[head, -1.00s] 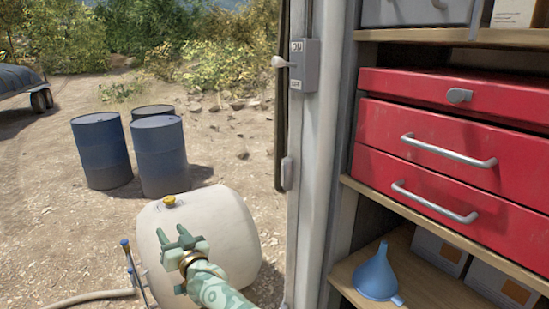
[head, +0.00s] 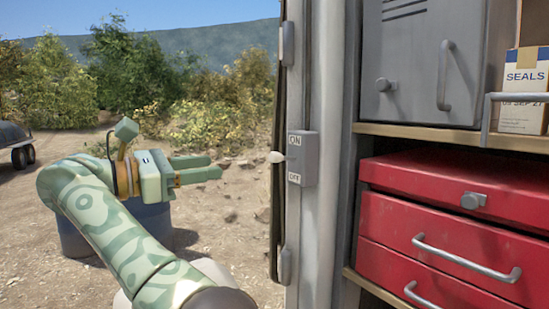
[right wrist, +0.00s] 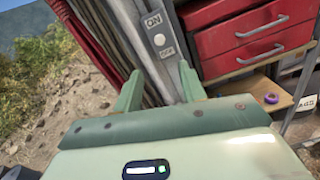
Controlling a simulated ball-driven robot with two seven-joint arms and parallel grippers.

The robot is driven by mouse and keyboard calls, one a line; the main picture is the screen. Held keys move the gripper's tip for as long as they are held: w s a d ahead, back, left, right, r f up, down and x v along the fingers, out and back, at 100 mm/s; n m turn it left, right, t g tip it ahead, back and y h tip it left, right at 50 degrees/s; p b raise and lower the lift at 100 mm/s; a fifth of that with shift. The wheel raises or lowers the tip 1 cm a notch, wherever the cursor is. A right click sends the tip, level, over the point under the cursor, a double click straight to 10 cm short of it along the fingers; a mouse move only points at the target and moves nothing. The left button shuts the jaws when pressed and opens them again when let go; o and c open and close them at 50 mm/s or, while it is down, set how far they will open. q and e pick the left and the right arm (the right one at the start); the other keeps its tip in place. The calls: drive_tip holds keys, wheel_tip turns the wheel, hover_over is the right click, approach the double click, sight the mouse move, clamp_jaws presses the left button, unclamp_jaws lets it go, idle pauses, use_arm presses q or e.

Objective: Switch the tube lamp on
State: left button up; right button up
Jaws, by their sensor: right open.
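A grey switch box (head: 303,158) with an ON label above and an OFF label below is fixed to the pale post. Its whitish lever (head: 276,157) juts out to the left between the labels; I cannot tell clearly which way it is set. My right gripper (head: 215,168) is open and empty, to the left of the lever and apart from it, fingers pointing right. In the right wrist view, the switch box (right wrist: 158,34) lies ahead, beyond the two spread fingertips (right wrist: 159,80). I cannot make out the tube lamp. My left gripper is out of view.
The pale post (head: 318,235) stands beside shelves with a grey cabinet (head: 410,60), a SEALS box (head: 522,92) and a red drawer chest (head: 425,235). A blue barrel (head: 75,235) stands behind my arm. Open air lies left of the switch.

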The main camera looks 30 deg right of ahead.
sight(271, 157)
drive_tip(key=d, duration=0.5)
drive_tip(key=d+p, duration=0.1)
drive_tip(key=d, duration=0.4)
drive_tip(key=d+p, duration=0.1)
drive_tip(key=d, duration=0.3)
drive_tip(key=shift+w+d, duration=0.3)
drive_tip(key=shift+d, duration=0.75)
clamp_jaws()
